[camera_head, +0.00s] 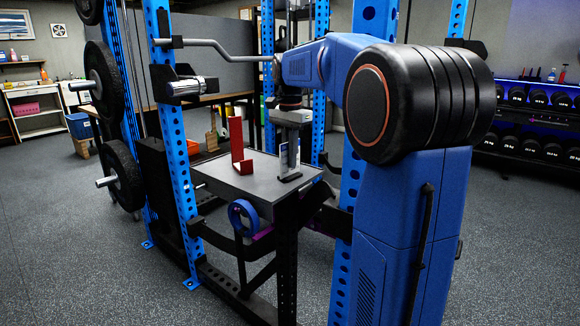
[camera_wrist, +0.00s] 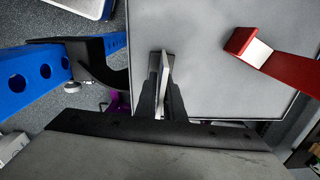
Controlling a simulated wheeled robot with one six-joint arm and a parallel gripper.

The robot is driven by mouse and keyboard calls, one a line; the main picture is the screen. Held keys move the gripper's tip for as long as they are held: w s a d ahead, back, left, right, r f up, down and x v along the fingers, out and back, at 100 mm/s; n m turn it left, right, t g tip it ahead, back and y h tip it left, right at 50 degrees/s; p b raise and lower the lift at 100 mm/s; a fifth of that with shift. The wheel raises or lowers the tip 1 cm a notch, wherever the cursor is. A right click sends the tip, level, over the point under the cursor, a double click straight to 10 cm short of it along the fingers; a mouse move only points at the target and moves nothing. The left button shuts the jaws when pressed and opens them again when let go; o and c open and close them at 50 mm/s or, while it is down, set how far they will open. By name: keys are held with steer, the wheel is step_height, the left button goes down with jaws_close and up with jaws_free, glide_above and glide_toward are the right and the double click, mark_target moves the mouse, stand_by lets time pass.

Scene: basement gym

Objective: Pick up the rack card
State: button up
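The rack card (camera_head: 284,156) is a thin upright card with blue and white print, standing on the grey table top (camera_head: 232,178). A small dark base shows below it. My gripper (camera_head: 291,150) points down at the card from above, at the table's right side. In the wrist view the card (camera_wrist: 161,80) appears nearly edge-on between the two dark fingers of my gripper (camera_wrist: 162,92). The fingers are close on both sides of it. I cannot tell whether they touch it. The card's lower part is partly hidden.
A red L-shaped holder (camera_head: 238,148) stands left of the card; it also shows in the wrist view (camera_wrist: 272,52). Blue rack uprights (camera_head: 176,150) flank the table. A roll of blue tape (camera_head: 243,217) hangs at its front edge.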

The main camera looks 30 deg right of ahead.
steer(key=shift+r, duration=0.15)
jaws_close()
step_height(320, 180, up, 10)
steer(key=shift+f, duration=0.15)
steer(key=shift+r, duration=0.2)
steer(key=shift+s+r, duration=0.1)
steer(key=shift+s, duration=0.05)
